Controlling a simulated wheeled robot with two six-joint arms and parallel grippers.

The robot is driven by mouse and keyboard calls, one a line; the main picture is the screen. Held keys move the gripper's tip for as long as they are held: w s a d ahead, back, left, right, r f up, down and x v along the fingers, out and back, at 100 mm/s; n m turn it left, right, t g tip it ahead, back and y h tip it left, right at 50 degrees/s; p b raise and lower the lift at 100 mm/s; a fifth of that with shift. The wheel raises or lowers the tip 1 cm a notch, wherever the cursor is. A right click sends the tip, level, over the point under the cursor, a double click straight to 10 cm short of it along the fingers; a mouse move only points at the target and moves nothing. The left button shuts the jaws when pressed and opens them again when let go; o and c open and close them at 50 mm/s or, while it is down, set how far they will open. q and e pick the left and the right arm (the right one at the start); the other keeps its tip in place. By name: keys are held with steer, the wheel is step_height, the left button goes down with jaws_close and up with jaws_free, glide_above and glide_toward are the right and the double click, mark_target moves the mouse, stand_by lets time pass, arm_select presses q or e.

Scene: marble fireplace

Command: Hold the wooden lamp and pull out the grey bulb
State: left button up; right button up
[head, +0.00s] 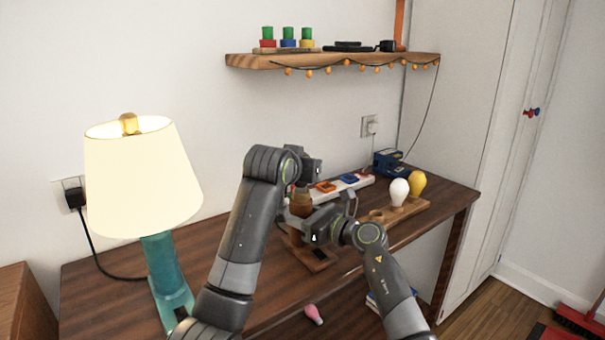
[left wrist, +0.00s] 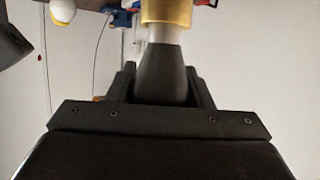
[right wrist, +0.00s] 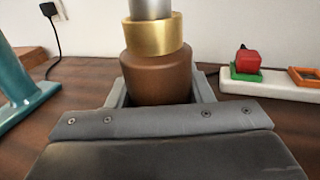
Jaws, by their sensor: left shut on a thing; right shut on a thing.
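The wooden lamp (head: 301,203) stands on the dark wood table, partly hidden by my arms. My right gripper (head: 318,214) is shut on its brown wooden body (right wrist: 158,75), just below the gold collar (right wrist: 158,36). My left gripper (head: 308,174) is above the lamp, shut on the dark grey bulb (left wrist: 165,75). The bulb's pale neck (left wrist: 165,34) shows between the grey glass and the gold collar (left wrist: 168,10). The pale neck also rises from the collar in the right wrist view (right wrist: 150,8). The bulb is hidden in the head view.
A teal lamp with a cream shade (head: 140,180) stands at left. White (head: 399,192) and yellow (head: 417,184) bulbs stand in a wooden holder (head: 405,211) at right. A white strip with coloured pieces (head: 347,184) lies behind. A pink bulb (head: 313,314) lies below the table's front edge.

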arm_select(q)
step_height(320, 180, up, 9)
steer(key=shift+f, duration=0.1)
arm_select(e)
steer(key=o, duration=1.4)
